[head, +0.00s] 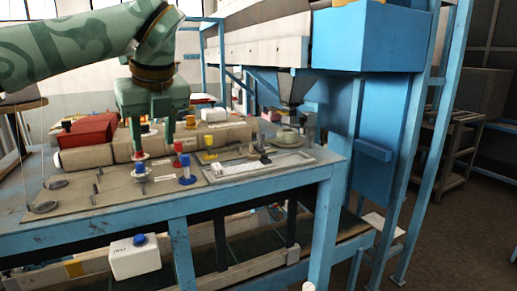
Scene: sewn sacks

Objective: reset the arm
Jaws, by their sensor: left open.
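My left arm (65,50) is green and comes in from the upper left. My left gripper (154,145) points down over the blue-framed table (120,228), with its two green fingers apart. It is open, and I see nothing held between the fingers. The tip of its left finger is close to a small red and white piece (139,156); I cannot tell whether they touch. My right gripper is not in view.
A red box (88,132) lies behind. A blue machine frame (385,110) rises at the right. Open floor (460,240) lies beyond.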

